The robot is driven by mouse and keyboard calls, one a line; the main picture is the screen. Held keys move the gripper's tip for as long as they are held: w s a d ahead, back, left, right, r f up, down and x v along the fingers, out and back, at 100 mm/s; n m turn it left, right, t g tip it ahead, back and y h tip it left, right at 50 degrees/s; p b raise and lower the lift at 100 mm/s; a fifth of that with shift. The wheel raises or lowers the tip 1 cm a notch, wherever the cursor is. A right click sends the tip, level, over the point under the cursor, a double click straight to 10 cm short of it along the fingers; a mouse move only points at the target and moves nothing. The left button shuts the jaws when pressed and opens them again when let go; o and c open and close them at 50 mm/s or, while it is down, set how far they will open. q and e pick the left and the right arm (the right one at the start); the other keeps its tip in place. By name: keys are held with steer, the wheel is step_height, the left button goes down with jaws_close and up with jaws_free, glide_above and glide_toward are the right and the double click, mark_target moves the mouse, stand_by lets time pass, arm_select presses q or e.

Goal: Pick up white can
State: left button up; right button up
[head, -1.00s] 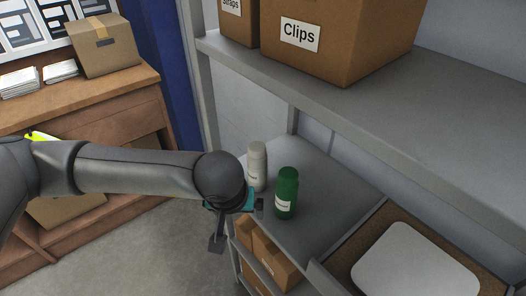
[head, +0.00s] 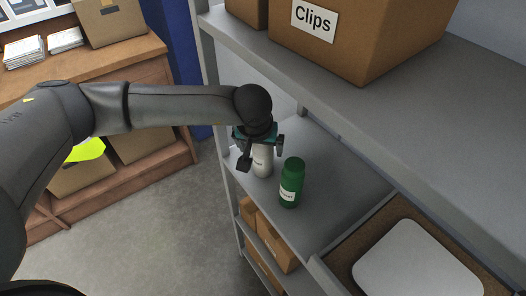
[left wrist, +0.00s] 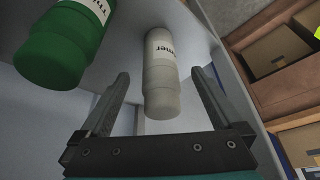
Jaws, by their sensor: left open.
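The white can (head: 263,161) stands upright on the grey middle shelf (head: 330,190), its top hidden behind my left gripper in the head view. My left gripper (head: 262,160) is open, with its fingers at the can's upper part. My right gripper is not in view.
A green can (head: 291,183) stands close to the right of the white can; it also shows in the left wrist view (left wrist: 62,45). The upper shelf (head: 400,95) with a Clips box (head: 350,40) is above. A tray (head: 345,255) lies at the lower right. Boxes (head: 272,240) sit below.

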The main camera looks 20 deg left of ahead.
arm_select(q)
steer(key=shift+w+a, duration=0.1)
steer(key=shift+w, duration=1.25)
steer(key=shift+x, duration=2.55)
jaws_close()
steer(key=shift+r, duration=0.1)
